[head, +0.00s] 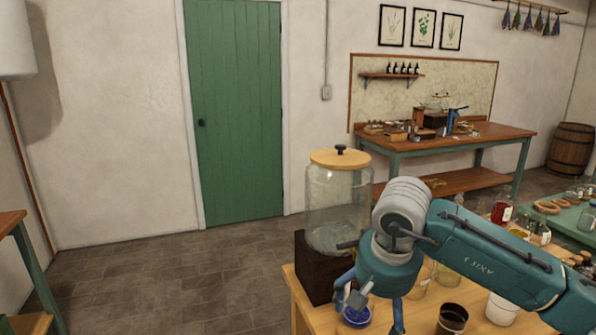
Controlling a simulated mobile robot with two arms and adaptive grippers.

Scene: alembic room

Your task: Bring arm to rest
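My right arm (480,250), teal and grey, comes in from the right over the light wooden table (300,305). Its gripper (368,318) points down near the table's left part, with its two fingers spread apart. A small dish with blue contents (357,317) shows between and below the fingers. Nothing is visibly gripped. My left gripper is not in view.
A large glass jar (335,200) with a wooden lid stands on a dark wooden block (316,268) just behind the gripper. A dark cup (452,318) and a white cup (501,309) stand under the arm. Open floor (170,290) lies left.

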